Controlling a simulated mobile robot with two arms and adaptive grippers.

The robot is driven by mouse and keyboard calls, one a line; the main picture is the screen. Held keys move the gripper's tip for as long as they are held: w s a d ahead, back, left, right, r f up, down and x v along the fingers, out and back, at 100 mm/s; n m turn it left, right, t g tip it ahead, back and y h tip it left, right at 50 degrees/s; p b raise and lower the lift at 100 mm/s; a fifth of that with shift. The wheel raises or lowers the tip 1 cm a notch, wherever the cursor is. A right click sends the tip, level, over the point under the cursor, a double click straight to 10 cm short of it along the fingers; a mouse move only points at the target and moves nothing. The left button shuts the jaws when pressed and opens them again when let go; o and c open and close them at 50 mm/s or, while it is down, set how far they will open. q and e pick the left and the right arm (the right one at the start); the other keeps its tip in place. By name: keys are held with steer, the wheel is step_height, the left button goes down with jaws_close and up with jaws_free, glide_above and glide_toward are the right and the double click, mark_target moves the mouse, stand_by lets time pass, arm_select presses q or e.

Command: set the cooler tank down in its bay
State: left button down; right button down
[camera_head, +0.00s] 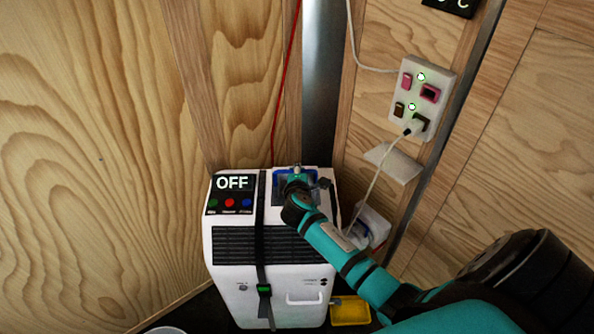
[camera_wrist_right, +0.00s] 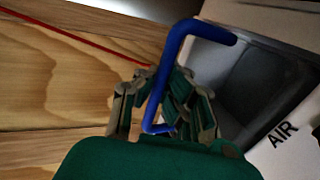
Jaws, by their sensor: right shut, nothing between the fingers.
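The white cooler (camera_head: 268,279) stands upright in the corner, with an "OFF" panel (camera_head: 232,183) on top. A dark opening with blue edging (camera_head: 281,190) lies in its top right part, partly covered by my right gripper (camera_head: 296,180). In the right wrist view a bent blue bar (camera_wrist_right: 172,72) crosses in front of my right gripper's fingers (camera_wrist_right: 166,104). The fingers are shut with nothing between them. A dark grey recess (camera_wrist_right: 262,80) lies just right of the bar; I cannot tell whether it is the tank or its bay. My left gripper is out of view.
A black strap (camera_head: 260,225) runs over the cooler. A red cord (camera_head: 284,75) hangs behind it. A socket panel (camera_head: 419,98) with a plugged white cable (camera_head: 374,178) is on the right wall. A yellow container (camera_head: 350,311) sits at the cooler's lower right. Wooden walls enclose the corner.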

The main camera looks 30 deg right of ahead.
steer(key=shift+f+b, duration=1.5)
steer(key=shift+f, duration=0.4)
steer(key=c, duration=2)
jaws_free()
steer(key=o, duration=0.6)
steer(key=v, duration=1.2)
